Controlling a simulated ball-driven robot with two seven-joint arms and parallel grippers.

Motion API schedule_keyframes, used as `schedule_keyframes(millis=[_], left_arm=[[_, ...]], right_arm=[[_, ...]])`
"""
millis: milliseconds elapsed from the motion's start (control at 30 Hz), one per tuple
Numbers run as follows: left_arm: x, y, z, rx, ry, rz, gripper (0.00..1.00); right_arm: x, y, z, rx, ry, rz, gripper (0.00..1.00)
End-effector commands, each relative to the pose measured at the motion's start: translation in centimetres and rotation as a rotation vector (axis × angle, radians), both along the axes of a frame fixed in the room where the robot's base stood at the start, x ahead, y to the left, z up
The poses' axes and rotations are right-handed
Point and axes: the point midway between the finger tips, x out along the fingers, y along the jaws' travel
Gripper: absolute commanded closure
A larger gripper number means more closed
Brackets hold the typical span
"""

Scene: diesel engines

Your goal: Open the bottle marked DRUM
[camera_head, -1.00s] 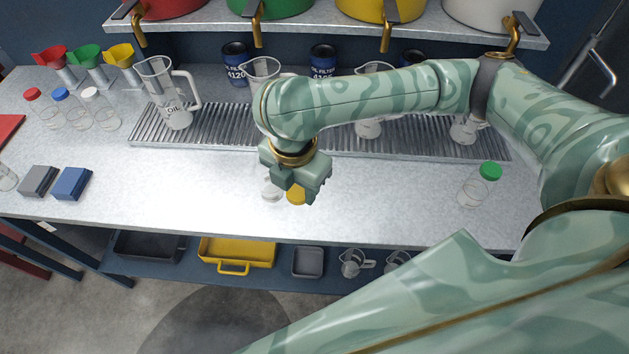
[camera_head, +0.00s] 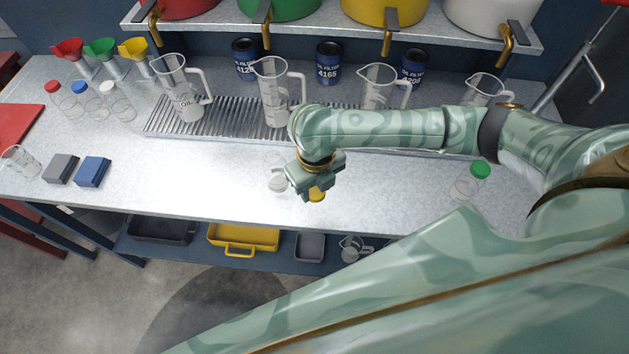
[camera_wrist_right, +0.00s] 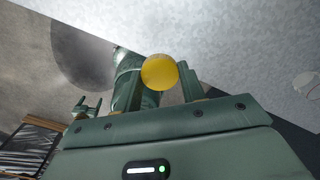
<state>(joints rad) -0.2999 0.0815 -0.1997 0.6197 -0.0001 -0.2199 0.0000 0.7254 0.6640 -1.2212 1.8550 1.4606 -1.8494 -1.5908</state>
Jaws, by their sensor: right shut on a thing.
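My right gripper (camera_head: 315,186) is shut on a yellow cap (camera_head: 317,194). In the right wrist view the yellow cap (camera_wrist_right: 160,72) sits between its fingers, with no bottle visible joined to it. A clear bottle without a visible cap (camera_head: 277,174) stands on the bench just left of the gripper, apart from the cap and partly hidden. No DRUM marking is readable on it. A green part (camera_wrist_right: 85,107) at the left of the right wrist view may be my left gripper; its jaws are unclear.
On the bench (camera_head: 200,200), a green-capped bottle (camera_head: 470,183) stands right, and several small capped bottles (camera_head: 88,101) stand left. Clear jugs (camera_head: 275,93) stand on the drain grate (camera_head: 225,118) behind. Blue (camera_head: 92,171) and grey (camera_head: 61,168) blocks lie left. The front middle is clear.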

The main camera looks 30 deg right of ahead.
Motion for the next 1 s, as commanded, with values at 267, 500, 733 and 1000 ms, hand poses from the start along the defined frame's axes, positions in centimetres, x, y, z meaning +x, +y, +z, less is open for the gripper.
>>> schedule_keyframes(millis=[267,500,733,1000], left_arm=[[-0.4,-0.1,-3.4,-0.001,0.011,0.000,0.23],[-0.6,-0.1,-4.1,-0.002,0.013,0.000,0.23],[-0.8,-0.2,-5.4,-0.002,0.019,0.000,0.23],[-0.7,-0.2,-5.3,-0.002,0.018,0.000,0.23]], right_arm=[[5.6,-2.5,-5.5,0.002,0.003,-0.003,0.87],[7.2,-3.3,-7.1,0.001,0.000,-0.001,0.87],[7.4,-3.5,-10.4,0.001,0.002,-0.001,0.87],[7.5,-3.5,-10.5,0.000,-0.001,0.000,0.87]])
